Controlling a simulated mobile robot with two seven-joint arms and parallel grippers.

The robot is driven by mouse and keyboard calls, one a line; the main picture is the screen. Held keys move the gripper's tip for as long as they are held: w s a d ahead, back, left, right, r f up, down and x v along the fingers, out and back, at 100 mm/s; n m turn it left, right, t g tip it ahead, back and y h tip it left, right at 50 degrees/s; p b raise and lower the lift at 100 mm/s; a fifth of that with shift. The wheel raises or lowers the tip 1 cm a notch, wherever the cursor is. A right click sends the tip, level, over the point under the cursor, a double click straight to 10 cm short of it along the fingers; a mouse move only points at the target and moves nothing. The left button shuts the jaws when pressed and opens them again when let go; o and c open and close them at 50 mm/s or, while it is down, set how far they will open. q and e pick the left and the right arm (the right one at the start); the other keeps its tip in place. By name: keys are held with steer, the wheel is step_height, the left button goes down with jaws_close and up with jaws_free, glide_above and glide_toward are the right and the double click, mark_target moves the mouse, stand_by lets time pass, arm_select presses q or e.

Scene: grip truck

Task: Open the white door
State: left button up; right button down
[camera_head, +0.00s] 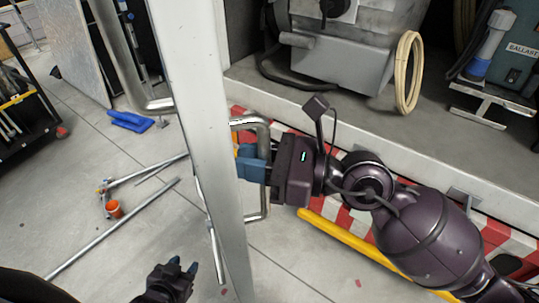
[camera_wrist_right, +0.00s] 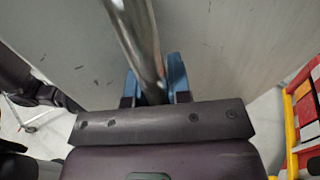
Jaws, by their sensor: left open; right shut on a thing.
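The white door (camera_head: 195,110) stands edge-on in the middle of the head view, swung out from the truck bed. A metal handle (camera_head: 262,207) sticks out from its right face, and another bar handle (camera_head: 128,75) shows on its left side. My right gripper (camera_head: 252,168) is shut on the right handle, its blue fingers around the bar. In the right wrist view the handle bar (camera_wrist_right: 138,40) runs between the blue fingers (camera_wrist_right: 160,75), close to the door's face (camera_wrist_right: 220,45). My left gripper (camera_head: 181,266) is open and empty, low and left of the door.
The truck bed (camera_head: 290,95) at the right holds a grey machine (camera_head: 345,60), a cable coil (camera_head: 409,72) and a ballast box (camera_head: 515,50). A black cart (camera_head: 30,140) stands far left.

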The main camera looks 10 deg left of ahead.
arm_select(q)
steer(key=shift+w, duration=0.15)
arm_select(e)
steer(key=shift+s+a+r+n+g, duration=0.2)
steer(key=shift+s+a+n+g, duration=0.15)
steer(key=shift+s+g, duration=0.2)
steer(key=c, duration=1.5)
jaws_free()
steer(key=shift+a, duration=0.1)
steer(key=shift+o, duration=0.8)
steer(key=shift+w+a, duration=0.2)
arm_select(q)
steer(key=shift+w+a, duration=0.1)
steer(key=shift+a, duration=0.05)
arm_select(e)
steer(key=shift+s, duration=0.1)
arm_select(q)
steer(key=shift+a+f, duration=0.1)
arm_select(e)
steer(key=shift+f+t, duration=0.1)
steer(key=shift+t, duration=0.15)
